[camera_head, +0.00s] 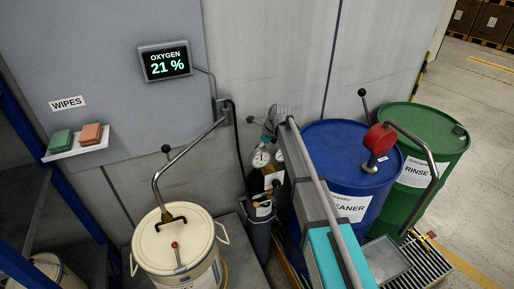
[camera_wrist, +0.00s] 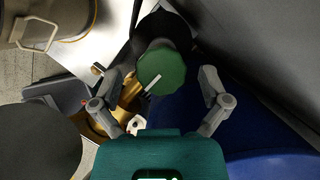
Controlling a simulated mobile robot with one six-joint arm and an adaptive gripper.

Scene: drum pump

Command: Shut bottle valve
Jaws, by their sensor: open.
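The bottle valve is a round green handwheel (camera_wrist: 164,68) with a white mark pointing lower left in the wrist view. Its dark bottle (camera_head: 264,184) stands against the wall in the head view, with round gauges (camera_head: 261,158) at its top. My gripper (camera_wrist: 162,77) is open, with one finger to each side of the handwheel and a visible gap on both sides. The handwheel lies between the fingertips; depth is hard to tell. In the head view my gripper (camera_head: 276,116) is over the bottle's top, and the handwheel is hidden there.
A cream drum (camera_head: 179,238) with a bent pipe is at left. The wall display (camera_head: 166,62) reads oxygen 21 %.

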